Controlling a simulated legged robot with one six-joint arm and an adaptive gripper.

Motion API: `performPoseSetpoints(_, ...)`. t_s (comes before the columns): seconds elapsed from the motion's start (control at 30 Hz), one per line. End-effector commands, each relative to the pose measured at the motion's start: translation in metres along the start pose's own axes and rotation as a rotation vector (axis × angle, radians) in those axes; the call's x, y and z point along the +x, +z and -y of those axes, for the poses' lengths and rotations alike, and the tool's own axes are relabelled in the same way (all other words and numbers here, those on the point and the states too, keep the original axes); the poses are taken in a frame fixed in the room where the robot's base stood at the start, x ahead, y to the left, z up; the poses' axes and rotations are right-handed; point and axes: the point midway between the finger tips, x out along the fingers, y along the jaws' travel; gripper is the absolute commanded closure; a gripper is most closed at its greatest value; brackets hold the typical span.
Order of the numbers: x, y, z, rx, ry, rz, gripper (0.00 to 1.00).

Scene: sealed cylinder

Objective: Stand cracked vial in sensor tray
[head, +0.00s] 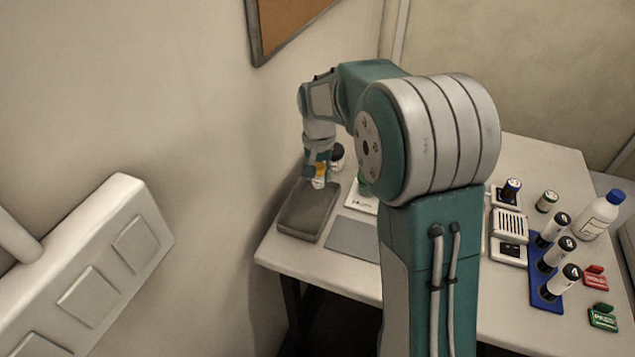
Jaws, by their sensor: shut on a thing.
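My gripper (316,174) points down at the back right of the grey tray (283,226). It is shut on a small white thing with an orange-yellow band, which looks like a vial (319,183). The vial looks roughly upright; I cannot tell whether it touches the tray. No crack can be made out at this size. A white device (356,200), partly hidden behind my arm, lies just right of the grey tray. I cannot tell which of these two is the sensor tray.
A dark-capped container (337,154) stands behind my gripper. A grey mat (352,239) lies in front. On the right, a blue rack (541,291) holds black-and-white vials, near a white bottle (601,215), a red block (595,278) and a green block (603,318). My arm hides the table's middle.

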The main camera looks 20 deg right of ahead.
Motion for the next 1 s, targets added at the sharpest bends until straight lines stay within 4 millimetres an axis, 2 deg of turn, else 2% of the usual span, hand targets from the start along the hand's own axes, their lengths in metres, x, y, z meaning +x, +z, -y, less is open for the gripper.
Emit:
performPoseSetpoints(0.17,0.013,-0.008,0.004,0.000,0.001,0.002,1.00)
performPoseSetpoints(0.33,0.037,-0.006,0.004,0.000,0.001,0.002,1.00)
performPoseSetpoints(0.67,0.041,-0.007,0.004,0.000,0.000,0.000,1.00)
performPoseSetpoints(0.7,0.041,-0.007,0.004,0.000,0.000,0.000,0.48)
performPoseSetpoints(0.77,0.041,-0.007,0.004,0.000,0.000,0.000,0.22)
performPoseSetpoints(1.0,0.041,-0.007,0.004,0.000,0.000,0.000,0.22)
